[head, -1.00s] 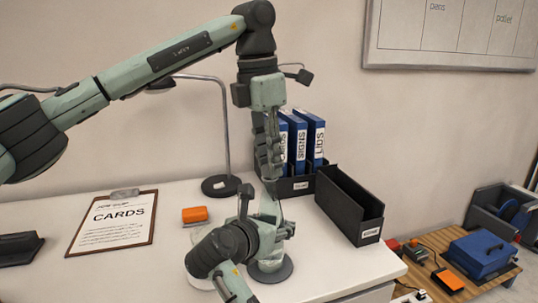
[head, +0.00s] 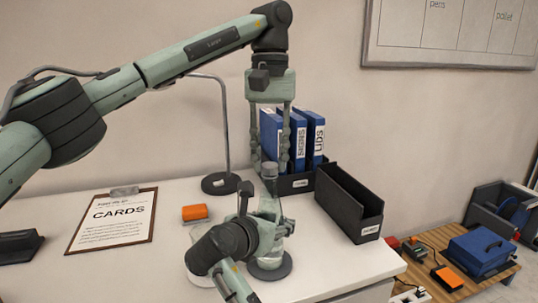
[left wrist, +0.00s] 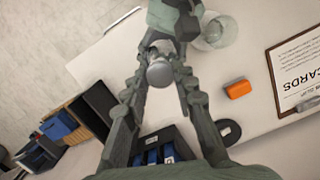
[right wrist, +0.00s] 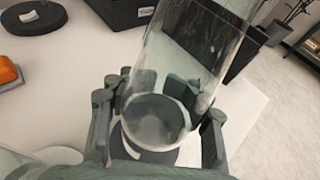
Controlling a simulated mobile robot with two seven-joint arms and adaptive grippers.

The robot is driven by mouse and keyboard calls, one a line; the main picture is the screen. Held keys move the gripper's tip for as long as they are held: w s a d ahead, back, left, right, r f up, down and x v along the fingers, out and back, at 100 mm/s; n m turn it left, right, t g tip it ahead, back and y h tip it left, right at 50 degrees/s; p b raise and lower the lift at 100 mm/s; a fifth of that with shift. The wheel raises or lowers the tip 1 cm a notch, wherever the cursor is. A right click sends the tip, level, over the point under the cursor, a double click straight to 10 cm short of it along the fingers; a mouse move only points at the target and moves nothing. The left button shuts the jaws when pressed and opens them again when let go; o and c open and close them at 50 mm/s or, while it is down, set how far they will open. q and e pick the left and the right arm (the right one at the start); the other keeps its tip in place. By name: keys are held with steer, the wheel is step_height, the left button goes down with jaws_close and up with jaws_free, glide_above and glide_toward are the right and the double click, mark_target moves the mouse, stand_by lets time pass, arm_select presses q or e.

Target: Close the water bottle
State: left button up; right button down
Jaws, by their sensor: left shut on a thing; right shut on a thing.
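The clear water bottle (right wrist: 190,60) stands upright near the table's front edge. My right gripper (head: 272,226) is shut around its body from the side, with a finger on each side in the right wrist view (right wrist: 155,120). My left gripper (head: 269,168) points straight down over the bottle. It is shut on the grey cap (head: 270,170), with a finger on either side. The round top of the cap also shows between the fingers in the left wrist view (left wrist: 160,73). The cap is at the bottle's mouth; I cannot tell whether it is fully seated.
A clear glass container (left wrist: 215,32) stands close beside the bottle. An orange block (head: 195,213) and the CARDS clipboard (head: 115,222) lie to the left. A black bin (head: 350,205) and blue binders (head: 300,140) stand behind. A lamp base (head: 220,183) is at the back.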

arm_select(q)
steer(key=m, duration=0.5)
steer(key=shift+d+y, duration=0.1)
steer(key=shift+y, duration=0.2)
steer(key=m, duration=0.4)
steer(key=o, duration=0.7)
steer(key=shift+c, duration=0.5)
